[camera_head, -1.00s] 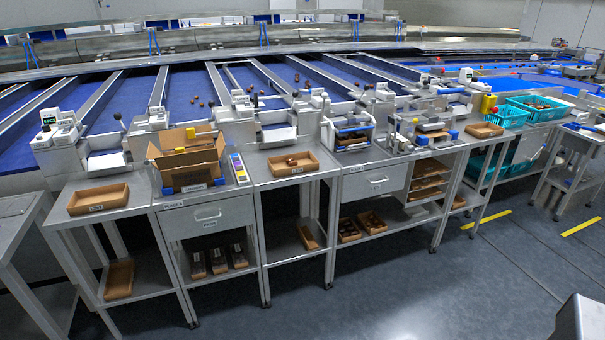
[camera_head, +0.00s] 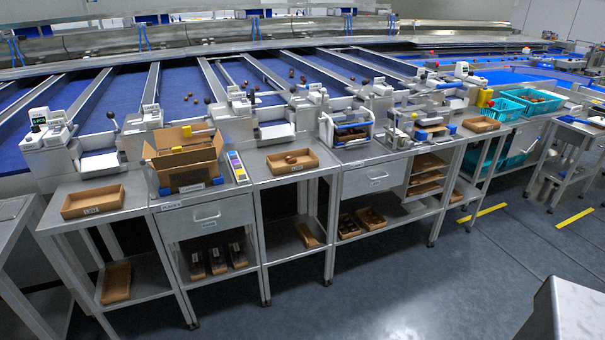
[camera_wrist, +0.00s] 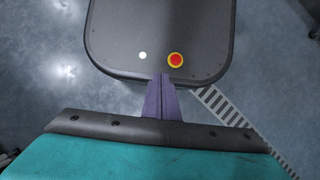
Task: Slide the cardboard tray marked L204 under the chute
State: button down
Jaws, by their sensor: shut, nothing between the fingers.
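Several cardboard trays show in the head view, and their labels are too small to read, so I cannot tell which is L204. One tray (camera_head: 92,212) sits at the left end of the bench, in front of a white chute (camera_head: 100,163). Another tray (camera_head: 293,170), with a few dates in it, sits on the middle bench in front of a second chute (camera_head: 277,131). A third tray (camera_head: 481,128) is farther right. My gripper (camera_wrist: 162,80) shows in the wrist view, its purple fingers together and empty, over the floor and my own base, far from any tray.
An open cardboard box (camera_head: 187,158) and a colour-marked strip (camera_head: 237,168) stand between the left and middle trays. More trays (camera_head: 116,283) lie on lower shelves. Teal crates (camera_head: 525,102) stand at the right. The floor (camera_head: 390,275) before the benches is clear.

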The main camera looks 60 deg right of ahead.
jog(key=w+d+r+m+t+y, duration=0.25)
jog(key=w+m, duration=0.35)
jog(key=w, duration=0.3)
jog(key=w+d+r+m+t+y, duration=0.1)
jog(key=w+m+t+y, duration=0.3)
jog(key=w, duration=0.5)
jog(key=w+d+r+m+t+h+b, duration=0.1)
jog(key=w+d+r+m+t, duration=0.45)
jog(key=d, duration=0.55)
jog(key=w+d+r+m+t+h+b, duration=0.1)
jog(key=w+d+r+m+t, duration=0.2)
jog(key=w+d+r+m, duration=0.5)
jog(key=s+d+r+m+t+h, duration=0.1)
jog(key=d+r+m+t+h, duration=0.35)
jog(key=d, duration=0.95)
jog(key=s+d+r+m+t+h, duration=0.15)
jog(key=d+r+m, duration=0.45)
jog(key=d, duration=0.8)
jog(key=s+d+r+m+h, duration=0.4)
jog(key=s+d+r, duration=0.3)
jog(key=d, duration=0.3)
jog(key=s+d+r+m+h, duration=0.5)
jog(key=s+d+r, duration=0.1)
jog(key=d, duration=0.5)
jog(key=shift+s+r+g+b, duration=0.4)
jog(key=shift+s, duration=0.15)
